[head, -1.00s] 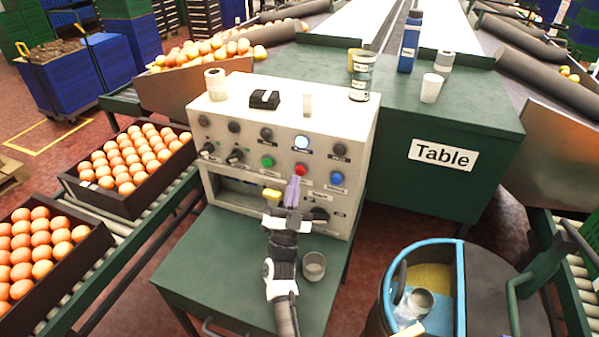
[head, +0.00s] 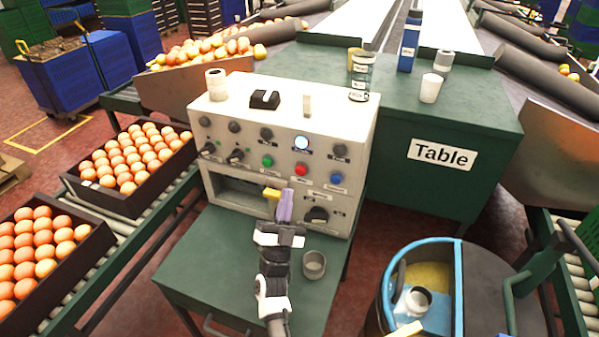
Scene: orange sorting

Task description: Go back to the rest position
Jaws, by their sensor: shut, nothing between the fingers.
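My gripper (head: 280,230) is shut and empty in the lower middle of the head view. It is over the green cabinet top, in front of the grey control box (head: 270,140) with its knobs and coloured buttons. I cannot tell whether the gripper touches the purple object.
A grey cup (head: 314,264) stands close to the right of my arm. The green cabinet top (head: 190,265) is clear on the left. A round bin (head: 380,305) with a blue rim is at the right. Crates of oranges (head: 100,205) line the left conveyor.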

